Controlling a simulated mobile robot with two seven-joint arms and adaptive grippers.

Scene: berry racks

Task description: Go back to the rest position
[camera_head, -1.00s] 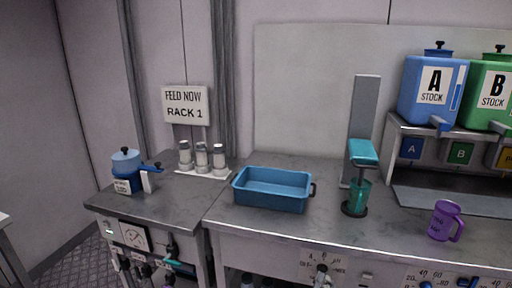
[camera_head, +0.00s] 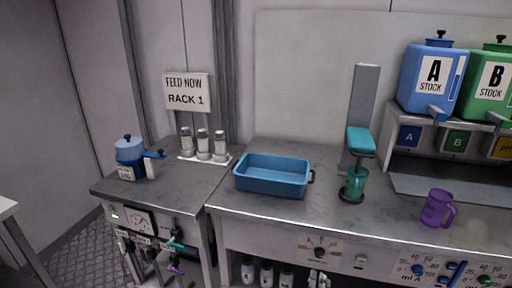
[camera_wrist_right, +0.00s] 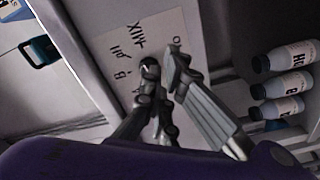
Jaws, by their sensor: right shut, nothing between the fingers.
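My right gripper (camera_head: 318,279) shows at the bottom edge of the head view, in front of the bench's front panel. In the right wrist view its two fingers (camera_wrist_right: 163,72) are together, with nothing between them. Behind them is a pale panel with dark lettering. My left gripper does not show in the head view.
A blue tray (camera_head: 272,188), a teal press (camera_head: 360,142) and a purple jug (camera_head: 437,207) stand on the bench. Labelled bottles (camera_wrist_right: 283,84) show at the right of the wrist view. Stock tanks (camera_head: 432,78) stand at the back right. Three shakers (camera_head: 203,145) stand left.

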